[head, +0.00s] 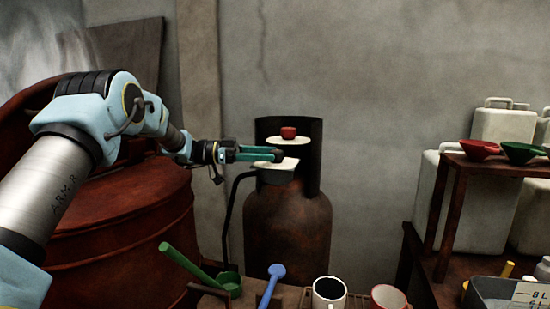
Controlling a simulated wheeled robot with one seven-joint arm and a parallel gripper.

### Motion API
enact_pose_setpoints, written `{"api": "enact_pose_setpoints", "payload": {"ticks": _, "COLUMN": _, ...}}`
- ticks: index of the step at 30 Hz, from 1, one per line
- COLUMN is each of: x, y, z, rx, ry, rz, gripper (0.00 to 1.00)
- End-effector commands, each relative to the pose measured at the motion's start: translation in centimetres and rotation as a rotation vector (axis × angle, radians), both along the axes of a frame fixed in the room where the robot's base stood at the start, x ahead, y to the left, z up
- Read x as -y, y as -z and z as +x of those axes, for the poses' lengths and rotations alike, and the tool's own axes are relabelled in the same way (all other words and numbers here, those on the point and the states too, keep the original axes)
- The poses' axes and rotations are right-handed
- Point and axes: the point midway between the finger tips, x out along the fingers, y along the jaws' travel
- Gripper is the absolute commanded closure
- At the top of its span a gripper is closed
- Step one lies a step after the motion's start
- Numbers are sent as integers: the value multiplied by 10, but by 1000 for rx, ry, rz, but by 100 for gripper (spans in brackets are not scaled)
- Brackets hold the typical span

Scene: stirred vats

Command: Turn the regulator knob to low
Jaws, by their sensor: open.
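The regulator knob (289,132) is small and red and sits on a pale round plate (288,141). They are at the top of a rusty gas cylinder (287,232), inside its dark collar (311,157). A pale regulator body (278,166) shows just below, with a black hose (229,205) running down to the left. My gripper (279,155) reaches in from the left with teal fingers. Its tips are just below the plate, in front of the regulator body in the picture, and apart from the knob. The gap between the fingers is hard to see. Any knob marking is too small to read.
A large red-brown vat (120,215) stands at left below my arm. In front are a green ladle (190,265), a blue spoon (272,284) and mugs (328,292). A wooden shelf (463,162) with bowls and pale canisters stands at right. Space above the knob is clear.

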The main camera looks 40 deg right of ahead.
Motion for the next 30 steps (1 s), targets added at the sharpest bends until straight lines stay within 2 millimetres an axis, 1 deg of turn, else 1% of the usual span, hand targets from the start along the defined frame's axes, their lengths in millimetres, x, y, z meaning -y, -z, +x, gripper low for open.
{"api": "enact_pose_setpoints", "payload": {"ticks": 1, "x": -8, "y": 4, "z": 9, "rx": 1, "ry": -2, "rz": -2, "gripper": 20}}
{"api": "enact_pose_setpoints", "payload": {"ticks": 6, "x": -30, "y": 3, "z": 33, "rx": 1, "ry": -1, "rz": 0, "gripper": 20}}
{"api": "enact_pose_setpoints", "payload": {"ticks": 9, "x": -41, "y": 2, "z": 44, "rx": 1, "ry": -1, "rz": 0, "gripper": 20}}
{"api": "enact_pose_setpoints", "payload": {"ticks": 12, "x": -48, "y": 2, "z": 51, "rx": 0, "ry": 1, "rz": 0, "gripper": 20}}
{"api": "enact_pose_setpoints", "payload": {"ticks": 17, "x": -52, "y": 1, "z": 56, "rx": 0, "ry": 1, "rz": 0, "gripper": 20}}
{"api": "enact_pose_setpoints", "payload": {"ticks": 30, "x": -52, "y": 0, "z": 55, "rx": -1, "ry": 1, "rz": -1, "gripper": 20}}
